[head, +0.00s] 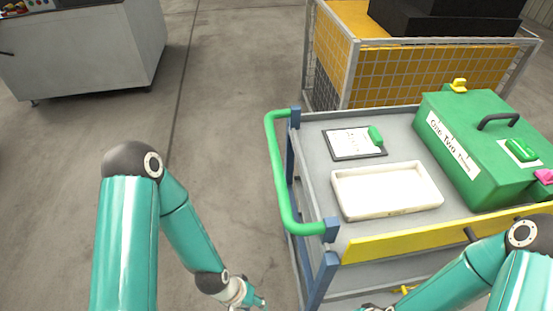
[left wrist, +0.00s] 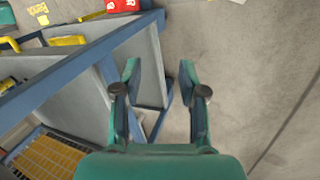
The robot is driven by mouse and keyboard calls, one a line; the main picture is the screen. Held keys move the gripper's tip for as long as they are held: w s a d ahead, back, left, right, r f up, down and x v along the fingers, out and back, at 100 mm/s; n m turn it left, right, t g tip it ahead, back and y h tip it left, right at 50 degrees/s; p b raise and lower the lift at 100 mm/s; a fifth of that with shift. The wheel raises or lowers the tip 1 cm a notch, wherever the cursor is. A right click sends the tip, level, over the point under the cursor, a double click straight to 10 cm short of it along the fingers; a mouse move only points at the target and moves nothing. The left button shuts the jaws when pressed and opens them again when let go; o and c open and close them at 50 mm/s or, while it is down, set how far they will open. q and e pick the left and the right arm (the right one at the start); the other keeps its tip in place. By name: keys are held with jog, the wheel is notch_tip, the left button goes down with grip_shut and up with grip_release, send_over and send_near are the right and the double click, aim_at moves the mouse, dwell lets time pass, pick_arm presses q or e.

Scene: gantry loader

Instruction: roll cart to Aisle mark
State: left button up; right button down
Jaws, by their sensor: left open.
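The cart (head: 318,185) stands at right of centre in the head view, with a grey top and blue corner posts. Its green push handle (head: 281,180) bows out on the left side. My left gripper (head: 253,299) is low at the bottom edge, left of the cart and below the handle, apart from the handle. In the left wrist view my left gripper (left wrist: 160,72) is open and empty, with the cart's blue frame (left wrist: 85,62) beside and beyond it. My right arm reaches in over the cart's near right side; its fingers are not visible. I see no Aisle mark.
On the cart are a clipboard (head: 352,144), a white tray (head: 388,190) and a green case (head: 470,145). A mesh-sided bin (head: 375,75) stands close behind the cart. A grey cabinet (head: 85,50) is at far left. The concrete floor (head: 225,110) between is clear.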

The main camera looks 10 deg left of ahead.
pick_arm(q)
jog(key=shift+o, duration=0.8)
jog(key=shift+w+d, duration=0.1)
jog(key=shift+w, duration=0.05)
jog(key=shift+o, duration=0.2)
jog(key=w+a+r+m+t+b, duration=0.1)
jog(key=w+a+m+t+b, duration=0.3)
jog(key=w, duration=0.7)
jog(key=shift+w+a+r+m+t, duration=0.4)
jog(key=shift+a+t, duration=0.1)
jog(key=shift+t, duration=0.2)
jog(key=m+t+h+b, duration=0.8)
jog(key=m+h+b, duration=0.25)
jog(key=m, duration=1.35)
send_near(278, 163)
jog(key=shift+n, duration=0.3)
jog(key=p+x, duration=0.1)
jog(key=x, duration=0.2)
jog(key=f+p+x, duration=0.1)
jog(key=x, duration=0.3)
jog(key=w+p+x, duration=0.1)
jog(key=x, duration=0.2)
jog(key=shift+w+a+f+p, duration=0.1)
jog(key=shift+w+f+p, duration=0.15)
jog(key=shift+p, duration=0.1)
grip_shut()
